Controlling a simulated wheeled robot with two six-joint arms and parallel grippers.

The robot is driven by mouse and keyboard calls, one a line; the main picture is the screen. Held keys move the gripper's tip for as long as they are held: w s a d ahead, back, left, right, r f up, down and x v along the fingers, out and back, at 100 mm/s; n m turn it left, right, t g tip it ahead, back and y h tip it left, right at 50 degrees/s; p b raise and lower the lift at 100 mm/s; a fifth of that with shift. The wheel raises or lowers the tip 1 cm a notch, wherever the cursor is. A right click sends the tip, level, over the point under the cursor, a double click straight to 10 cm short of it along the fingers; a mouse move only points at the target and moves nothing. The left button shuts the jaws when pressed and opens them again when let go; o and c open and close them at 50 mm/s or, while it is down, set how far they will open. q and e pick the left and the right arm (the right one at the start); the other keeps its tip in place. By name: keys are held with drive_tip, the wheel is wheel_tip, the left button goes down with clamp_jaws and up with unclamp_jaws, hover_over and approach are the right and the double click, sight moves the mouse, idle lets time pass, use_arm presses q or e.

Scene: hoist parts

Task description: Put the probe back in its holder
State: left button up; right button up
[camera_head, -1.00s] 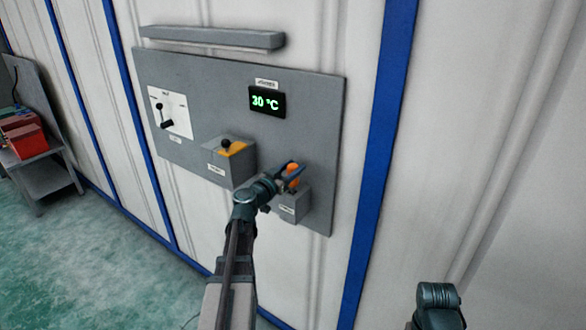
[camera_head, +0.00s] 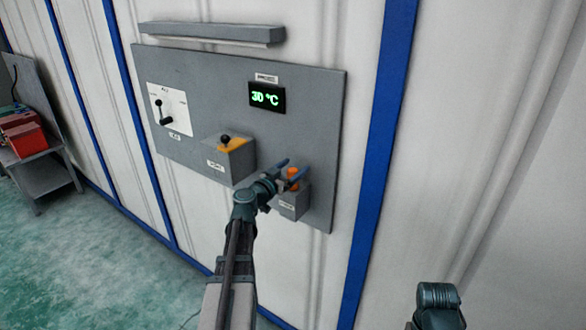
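The orange probe (camera_head: 292,185) stands at the small grey box that looks like its holder (camera_head: 290,211), low on the right of the wall panel. Its lower end is hidden, so I cannot tell how deep it sits. My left gripper (camera_head: 299,166) is at the probe's top, with its two blue fingers spread apart on either side of the orange part. I cannot tell whether a finger still touches it. My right arm shows at the bottom right, but its gripper is out of view.
The grey panel (camera_head: 205,85) carries a display (camera_head: 267,98) reading 30 °C, a rotary switch (camera_head: 166,112) and a larger box (camera_head: 228,160) with a black-knobbed lever. A grey bar (camera_head: 212,33) juts out above. A bench with red boxes (camera_head: 24,138) stands far left.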

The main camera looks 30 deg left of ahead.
use_arm(q)
drive_tip(key=shift+s, duration=0.1)
drive_tip(key=s+a, duration=0.1)
drive_tip(key=s, duration=1.2)
drive_tip(key=shift+s, duration=0.3)
drive_tip(key=d+f+m+g+h, duration=0.25)
drive_tip(key=d+f+g, duration=0.3)
drive_tip(key=d, duration=0.85)
drive_tip(key=d+f+m+g+h, duration=0.2)
drive_tip(key=d+f+g+h, duration=0.4)
drive_tip(key=d, duration=0.7)
drive_tip(key=s+d+f+n+g+y, duration=0.1)
drive_tip(key=s+d+f+g+y, duration=0.6)
drive_tip(key=s+d+f+y, duration=0.3)
drive_tip(key=s+d+y, duration=0.1)
drive_tip(key=s, duration=0.2)
drive_tip(key=shift+s+f, duration=0.2)
drive_tip(key=shift+s, duration=0.15)
